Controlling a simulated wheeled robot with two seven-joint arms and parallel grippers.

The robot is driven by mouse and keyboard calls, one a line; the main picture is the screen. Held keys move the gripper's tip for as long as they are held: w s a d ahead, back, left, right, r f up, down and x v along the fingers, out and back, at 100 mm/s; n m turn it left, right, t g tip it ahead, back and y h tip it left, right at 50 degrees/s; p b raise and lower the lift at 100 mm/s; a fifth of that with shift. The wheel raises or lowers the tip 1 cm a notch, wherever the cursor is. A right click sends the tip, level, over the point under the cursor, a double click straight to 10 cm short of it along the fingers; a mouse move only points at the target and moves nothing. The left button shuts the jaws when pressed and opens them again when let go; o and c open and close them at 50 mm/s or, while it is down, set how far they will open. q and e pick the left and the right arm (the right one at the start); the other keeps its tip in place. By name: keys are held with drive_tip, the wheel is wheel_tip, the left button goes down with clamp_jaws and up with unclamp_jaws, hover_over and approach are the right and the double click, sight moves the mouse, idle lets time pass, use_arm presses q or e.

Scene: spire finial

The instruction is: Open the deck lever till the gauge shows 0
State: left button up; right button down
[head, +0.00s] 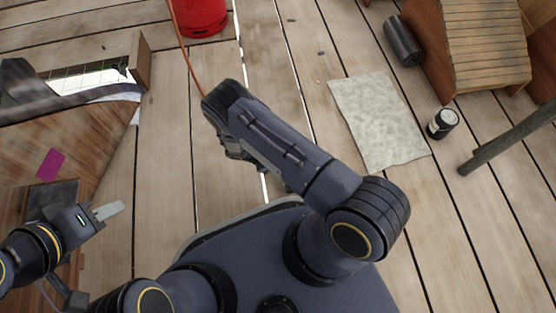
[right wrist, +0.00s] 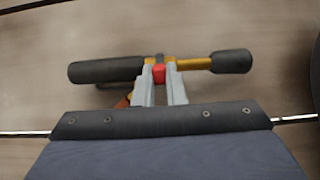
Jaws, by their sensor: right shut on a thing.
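In the right wrist view the deck lever (right wrist: 193,64) is a yellow bar with a dark end on each side and a red piece near its middle. My right gripper (right wrist: 159,70) is shut on the lever at the red piece, with its two pale fingers close together. In the head view my right forearm hides the lever and the right fingers. My left gripper (head: 107,211) is at the lower left, away from the lever, and shows side-on, so its opening cannot be judged. No gauge can be made out in either view.
A red canister (head: 201,15) stands at the top, with an orange hose beside it. A wooden structure (head: 70,150) with a purple patch is at left. A pale sheet (head: 378,120), a dark roll (head: 402,40), a small can (head: 442,123) and a pole (head: 510,140) lie right.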

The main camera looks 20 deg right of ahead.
drive_tip(key=c, duration=1.5)
unclamp_jaws()
drive_tip(key=shift+a, duration=0.1)
drive_tip(key=shift+p+v, duration=1.45)
drive_tip(key=shift+v, duration=2.4)
drive_tip(key=shift+r, duration=0.1)
